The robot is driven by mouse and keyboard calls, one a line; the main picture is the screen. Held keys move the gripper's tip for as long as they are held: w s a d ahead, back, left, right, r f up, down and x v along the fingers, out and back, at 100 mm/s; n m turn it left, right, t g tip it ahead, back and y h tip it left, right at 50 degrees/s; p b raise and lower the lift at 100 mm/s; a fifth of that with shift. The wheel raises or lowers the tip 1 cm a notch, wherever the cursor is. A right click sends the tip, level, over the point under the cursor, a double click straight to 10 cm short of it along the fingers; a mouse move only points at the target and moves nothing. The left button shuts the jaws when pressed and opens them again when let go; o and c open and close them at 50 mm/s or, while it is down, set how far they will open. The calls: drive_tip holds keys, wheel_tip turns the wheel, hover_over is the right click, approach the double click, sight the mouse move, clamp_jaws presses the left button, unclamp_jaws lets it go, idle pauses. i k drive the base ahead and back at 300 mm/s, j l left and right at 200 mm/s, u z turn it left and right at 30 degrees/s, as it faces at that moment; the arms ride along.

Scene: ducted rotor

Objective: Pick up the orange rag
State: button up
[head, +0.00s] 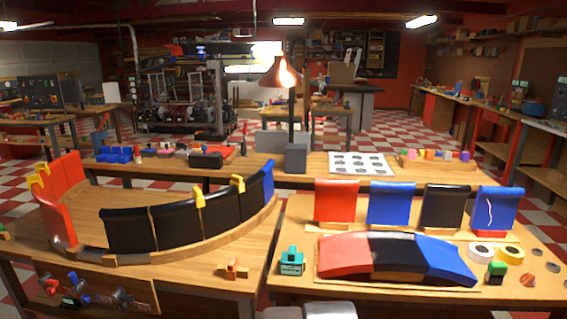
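I cannot make out an orange rag for certain. A small orange lump (528,280) lies on the right table near its right side, too small to tell whether it is cloth. A small orange and wood-coloured piece (232,268) lies near the front right of the left table; it looks blocky rather than like cloth. My gripper's fingers do not show. Grey rounded shapes at the bottom edge look like parts of my own body.
The left table (180,275) bears a curved row of black, red and blue panels. The right table (300,222) bears upright panels, a red, black and blue curved piece (400,257), a teal block (291,261) and tape rolls (481,250). A narrow gap separates the tables.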

sight(527, 279)
drive_tip(key=z, duration=1.8)
drive_tip(key=i+l+u, duration=0.45)
drive_tip(key=i, duration=0.4)
drive_tip(key=i+l+u, duration=0.4)
drive_tip(key=i+l, duration=0.4)
